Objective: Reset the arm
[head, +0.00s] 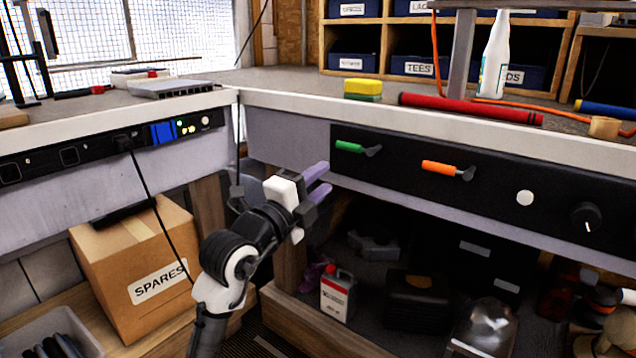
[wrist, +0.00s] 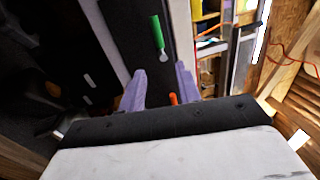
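My gripper (head: 318,183) is at the middle of the head view, in front of the corner where the two benches meet. Its two pale purple fingers are apart, with nothing seen between them. It is just left of and below the green-handled lever (head: 350,147) on the black panel, and appears apart from it. In the wrist view the fingers of my gripper (wrist: 162,88) are also spread, with the green handle (wrist: 157,32) beyond them.
The right bench (head: 290,100) carries a yellow-green sponge (head: 363,89), a red tube (head: 470,108) and a white bottle (head: 495,60). An orange lever (head: 440,168) is on the panel. A SPARES box (head: 130,255) stands lower left; a red-capped jug (head: 338,295) sits on the lower shelf.

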